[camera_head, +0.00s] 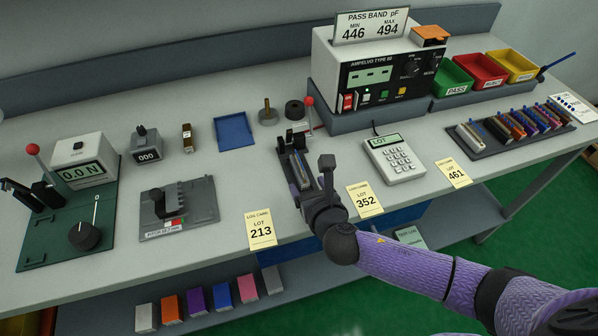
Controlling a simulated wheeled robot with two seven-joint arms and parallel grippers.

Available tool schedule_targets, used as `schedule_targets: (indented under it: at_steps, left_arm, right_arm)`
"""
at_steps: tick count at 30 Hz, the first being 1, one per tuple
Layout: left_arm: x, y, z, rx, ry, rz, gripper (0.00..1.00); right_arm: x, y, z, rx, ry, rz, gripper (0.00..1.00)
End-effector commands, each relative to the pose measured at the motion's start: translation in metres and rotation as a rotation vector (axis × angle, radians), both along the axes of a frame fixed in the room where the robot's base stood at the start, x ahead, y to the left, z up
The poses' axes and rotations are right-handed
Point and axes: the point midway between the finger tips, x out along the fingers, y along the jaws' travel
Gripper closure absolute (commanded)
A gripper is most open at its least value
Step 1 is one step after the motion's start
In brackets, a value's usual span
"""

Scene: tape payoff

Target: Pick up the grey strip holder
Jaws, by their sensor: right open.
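The right gripper (307,160) is at the middle of the bench with its jaws open, reached in from the lower right. A slim grey piece (299,171) shows between or just beneath its fingers; I cannot tell whether they touch it. A dark rack (482,151) at the right holds a row of strip holders in several colours. A pale grey strip holder (468,136) lies at its left end, well apart from the gripper. The left gripper is not in view.
A red-knobbed lever (309,102) stands just behind the right gripper. A keypad unit (394,158) and lot cards (365,200) lie between it and the rack. A meter (375,75) and coloured bins (481,71) stand behind. Bare bench shows left of the gripper.

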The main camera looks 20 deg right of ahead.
Motion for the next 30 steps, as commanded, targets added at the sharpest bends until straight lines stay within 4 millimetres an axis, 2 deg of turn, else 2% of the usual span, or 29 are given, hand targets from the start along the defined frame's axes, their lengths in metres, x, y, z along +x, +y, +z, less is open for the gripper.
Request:
schedule_targets:
  at_steps: [9,12,17,20,28,30]
  left_arm:
    - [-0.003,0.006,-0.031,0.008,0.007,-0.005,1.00]
    - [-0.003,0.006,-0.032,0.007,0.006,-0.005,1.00]
    - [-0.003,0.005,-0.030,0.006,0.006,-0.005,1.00]
    - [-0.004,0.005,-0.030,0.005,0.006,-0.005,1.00]
    - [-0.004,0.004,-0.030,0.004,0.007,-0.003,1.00]
    - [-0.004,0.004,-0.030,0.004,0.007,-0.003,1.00]
  right_arm:
    - [0.051,-0.001,-0.028,0.007,0.001,-0.004,0.26]
    - [0.058,-0.001,-0.028,0.007,0.003,-0.005,0.26]
    - [0.058,-0.001,-0.027,0.008,0.003,-0.004,0.26]
    - [0.057,-0.001,-0.027,0.008,0.003,-0.004,0.43]
    - [0.057,-0.001,-0.027,0.008,0.003,-0.004,1.00]
    - [0.057,-0.001,-0.027,0.008,0.003,-0.004,1.00]
